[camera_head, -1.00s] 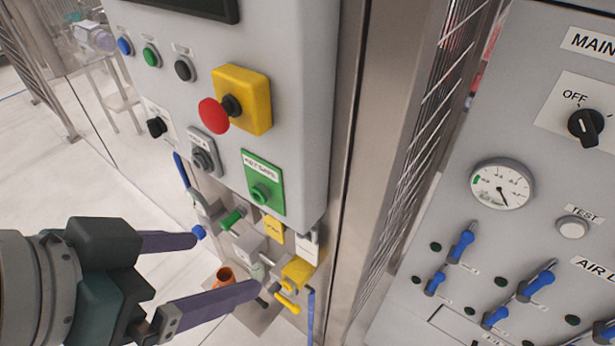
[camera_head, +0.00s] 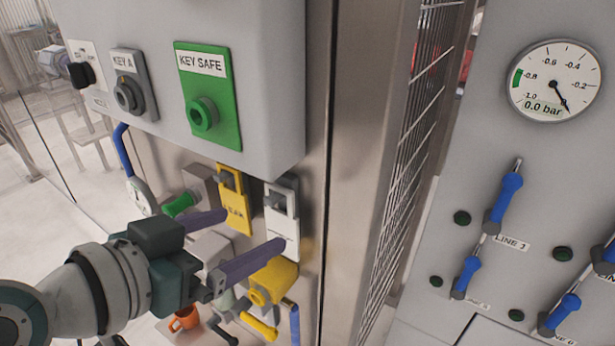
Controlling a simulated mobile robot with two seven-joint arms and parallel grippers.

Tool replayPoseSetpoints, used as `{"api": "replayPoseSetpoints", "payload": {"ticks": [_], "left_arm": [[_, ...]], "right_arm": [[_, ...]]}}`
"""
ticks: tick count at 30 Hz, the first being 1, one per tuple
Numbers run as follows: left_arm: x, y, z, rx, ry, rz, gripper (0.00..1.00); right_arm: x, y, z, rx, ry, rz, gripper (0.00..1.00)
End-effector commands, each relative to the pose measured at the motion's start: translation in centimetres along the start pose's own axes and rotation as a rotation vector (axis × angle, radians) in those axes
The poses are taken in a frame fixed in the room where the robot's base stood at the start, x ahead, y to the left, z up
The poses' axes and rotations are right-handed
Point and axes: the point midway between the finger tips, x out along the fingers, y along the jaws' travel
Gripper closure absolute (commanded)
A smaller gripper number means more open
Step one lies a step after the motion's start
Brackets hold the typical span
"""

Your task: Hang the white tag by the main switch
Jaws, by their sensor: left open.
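The white tag (camera_head: 290,236) hangs at the lower edge of the grey control box, right of a yellow tag (camera_head: 236,212). Its upper part looks like a hook or shackle with a grey opening. My left gripper (camera_head: 253,229) is open, its purple fingers pointing at the tags from the lower left. The tip of the nearer finger overlaps the lower left of the white tag in the picture; I cannot tell whether they touch. The farther fingertip is left of the yellow tag's lower end. The main switch is outside the view now. My right gripper is not in view.
A green KEY SAFE plate (camera_head: 208,95) is above the tags. A steel post (camera_head: 365,130) and wire mesh separate this box from the panel with the gauge (camera_head: 555,80) and blue levers.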

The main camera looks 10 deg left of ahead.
Motion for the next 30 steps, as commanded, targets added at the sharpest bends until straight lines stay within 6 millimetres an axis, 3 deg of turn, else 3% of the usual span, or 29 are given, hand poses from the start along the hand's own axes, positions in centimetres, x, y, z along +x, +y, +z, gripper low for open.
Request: {"api": "replayPoseSetpoints", "payload": {"ticks": [3, 9, 22, 30], "left_arm": [[2.5, 0.1, 0.1, -0.002, 0.001, 0.001, 0.00], [5.4, 0.1, 0.2, -0.002, -0.001, 0.002, 0.00], [6.5, 0.1, 0.1, -0.001, -0.002, 0.002, 0.00], [6.5, 0.1, 0.1, 0.000, -0.002, 0.002, 0.29]], "right_arm": [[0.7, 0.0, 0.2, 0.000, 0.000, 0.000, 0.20], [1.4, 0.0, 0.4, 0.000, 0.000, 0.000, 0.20], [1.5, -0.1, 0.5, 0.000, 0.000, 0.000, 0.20], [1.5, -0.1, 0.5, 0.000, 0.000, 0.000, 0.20]]}}
